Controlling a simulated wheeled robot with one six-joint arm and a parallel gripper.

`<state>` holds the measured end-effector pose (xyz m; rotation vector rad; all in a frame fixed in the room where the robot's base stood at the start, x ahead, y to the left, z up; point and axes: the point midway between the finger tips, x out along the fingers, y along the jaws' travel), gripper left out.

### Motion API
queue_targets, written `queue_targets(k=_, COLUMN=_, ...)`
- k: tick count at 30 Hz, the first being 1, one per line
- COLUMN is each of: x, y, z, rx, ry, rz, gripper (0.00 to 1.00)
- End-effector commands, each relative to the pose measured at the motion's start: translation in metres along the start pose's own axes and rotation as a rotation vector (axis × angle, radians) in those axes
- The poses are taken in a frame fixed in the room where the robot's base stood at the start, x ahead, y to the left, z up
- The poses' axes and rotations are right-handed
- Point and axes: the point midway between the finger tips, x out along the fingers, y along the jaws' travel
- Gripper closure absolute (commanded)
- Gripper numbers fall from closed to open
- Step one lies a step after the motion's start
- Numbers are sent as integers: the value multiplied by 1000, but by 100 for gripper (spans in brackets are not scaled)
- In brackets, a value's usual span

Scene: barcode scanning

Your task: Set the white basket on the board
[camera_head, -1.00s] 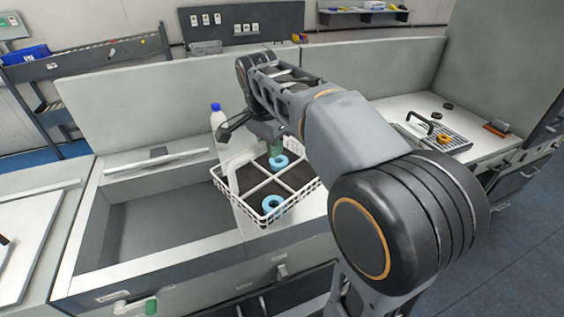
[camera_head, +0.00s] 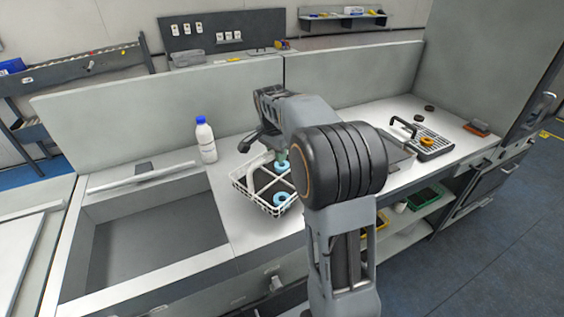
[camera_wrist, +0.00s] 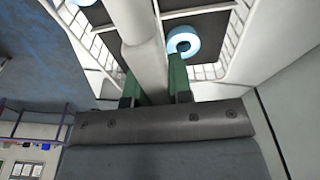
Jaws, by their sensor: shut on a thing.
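The white basket (camera_head: 246,193) is an openwork crate with dividers, dark floor and light-blue rings (camera_head: 281,198) inside. It appears just over the counter right of the sink; I cannot tell whether it touches. My gripper (camera_head: 281,155) is at the basket's handle, partly hidden by my arm. In the wrist view, my green fingers (camera_wrist: 155,88) are shut on the thick white handle (camera_wrist: 146,58), one on each side. The basket's rim and one blue ring (camera_wrist: 183,40) show beyond. A flat grey slab (camera_head: 397,158), possibly the board, lies further right, partly hidden by my arm.
A white bottle with a blue cap (camera_head: 205,140) stands left behind the basket. The sunken sink (camera_head: 160,240) is at left. A slotted tray with a black handle (camera_head: 432,146) is on the right counter. A low partition (camera_head: 180,115) runs behind.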

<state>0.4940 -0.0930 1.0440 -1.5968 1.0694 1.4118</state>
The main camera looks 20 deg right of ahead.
Motion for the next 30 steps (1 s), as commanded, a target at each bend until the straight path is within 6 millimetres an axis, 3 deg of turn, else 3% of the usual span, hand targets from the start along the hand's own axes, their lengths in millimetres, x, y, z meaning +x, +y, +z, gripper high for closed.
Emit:
queue_targets(k=5, x=5, y=-2, z=-4, rx=1, ry=2, rz=-2, gripper=100)
queue_targets(k=15, x=40, y=-4, z=-6, rx=0, ry=1, rz=-1, gripper=100)
queue_targets(k=30, x=48, y=-4, z=-6, rx=1, ry=2, rz=-3, gripper=100)
